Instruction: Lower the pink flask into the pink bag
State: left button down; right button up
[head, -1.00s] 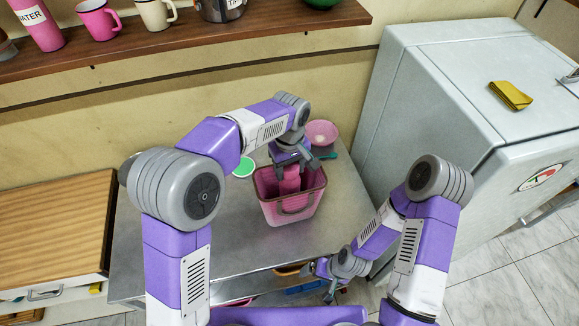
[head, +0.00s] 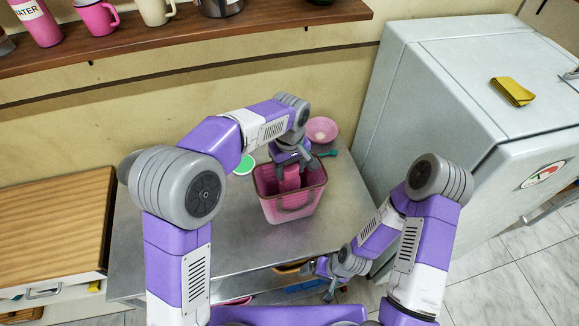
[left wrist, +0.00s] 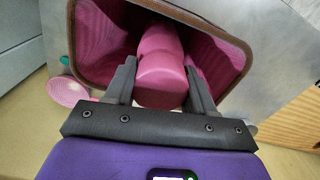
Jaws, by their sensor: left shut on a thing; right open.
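The pink bag (head: 289,208) stands open on the metal table, its dark-rimmed mouth facing up. The pink flask (head: 290,180) is inside the mouth of the bag, with its top end between the fingers of my left gripper (head: 290,165). In the left wrist view the flask (left wrist: 162,78) sits between the two fingers of my left gripper (left wrist: 160,85), and the bag's pink inner wall (left wrist: 104,45) surrounds it. I cannot tell whether the flask touches the bag's floor. My right gripper (head: 325,278) is open and empty, low near the table's front edge.
A refrigerator (head: 440,90) stands to the right. A wooden shelf (head: 200,40) with a pink bottle and mugs runs above.

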pick_arm(q)
jog(key=shift+f+b, duration=0.6)
jog(key=shift+f, duration=0.3)
dwell(0.4)
jog(key=shift+c, duration=1.5)
grip_release()
notch_tip(320, 180, up, 8)
jog(key=shift+f+p, duration=0.2)
jog(key=shift+p, duration=0.35)
